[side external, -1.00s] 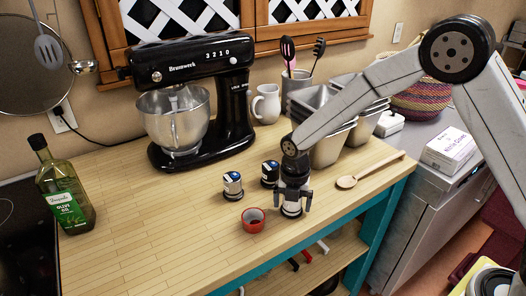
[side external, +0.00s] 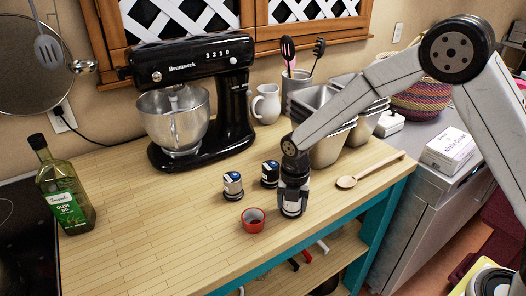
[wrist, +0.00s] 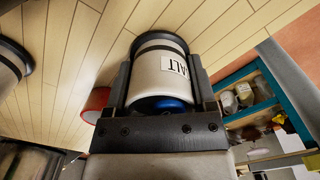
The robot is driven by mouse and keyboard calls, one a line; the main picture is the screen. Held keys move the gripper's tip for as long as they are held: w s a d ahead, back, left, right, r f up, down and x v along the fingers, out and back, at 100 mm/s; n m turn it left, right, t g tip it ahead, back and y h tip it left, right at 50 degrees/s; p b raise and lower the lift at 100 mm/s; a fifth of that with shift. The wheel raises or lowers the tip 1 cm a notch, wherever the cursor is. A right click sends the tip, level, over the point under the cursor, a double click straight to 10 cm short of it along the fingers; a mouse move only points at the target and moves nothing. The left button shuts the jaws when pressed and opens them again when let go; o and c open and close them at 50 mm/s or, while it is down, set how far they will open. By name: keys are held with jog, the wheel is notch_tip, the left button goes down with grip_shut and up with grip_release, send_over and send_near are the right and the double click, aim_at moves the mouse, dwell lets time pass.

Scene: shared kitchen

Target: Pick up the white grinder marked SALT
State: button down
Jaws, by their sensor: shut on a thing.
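The white grinder (wrist: 150,85) stands on the wooden counter, its dark base on the wood; black letters reading "ALT" show on its label in the wrist view. My gripper (side external: 292,205) points down over it in the side view, with one finger on each side. My gripper is shut on the grinder, and the fingers press against its body in the wrist view. The first letter of the label is hidden at its curved side. Its blue top faces my wrist.
A small red bowl (side external: 253,225) stands just left of my gripper. A white-bodied jar (side external: 232,188) and a dark jar (side external: 270,175) stand behind it. A wooden spoon (side external: 347,182) lies to the right, metal pans (side external: 330,150) behind.

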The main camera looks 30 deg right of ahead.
jog(key=shift+r, duration=0.1)
jog(key=shift+r, duration=0.7)
jog(key=s+d+r, duration=0.2)
jog(key=s+r, duration=0.9)
jog(key=s, duration=0.2)
jog(key=shift+s+d+r, duration=0.2)
jog(key=shift+s, duration=0.2)
jog(key=shift+w, duration=0.1)
